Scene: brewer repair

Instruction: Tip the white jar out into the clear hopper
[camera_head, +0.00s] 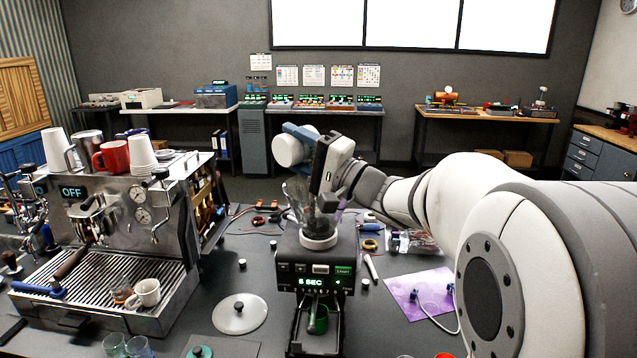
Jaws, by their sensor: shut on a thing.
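The white jar (289,151) is tipped onto its side above the grinder, its round white end toward the left. My gripper (304,146) is shut on the jar, and its body hides the jar's right part and mouth. The clear hopper (297,196) sits on top of the grinder (317,268), just below the jar and gripper. Dark contents seem to show inside the hopper, but my gripper partly covers it. The grinder's display reads "5 SEC" or similar in green. I cannot see whether anything is falling from the jar.
An espresso machine (115,225) with cups on top stands at the left. A round pale lid (240,314) lies on the dark table left of the grinder. A purple mat (418,287) and cables lie at the right. Glasses (138,347) stand at the front left.

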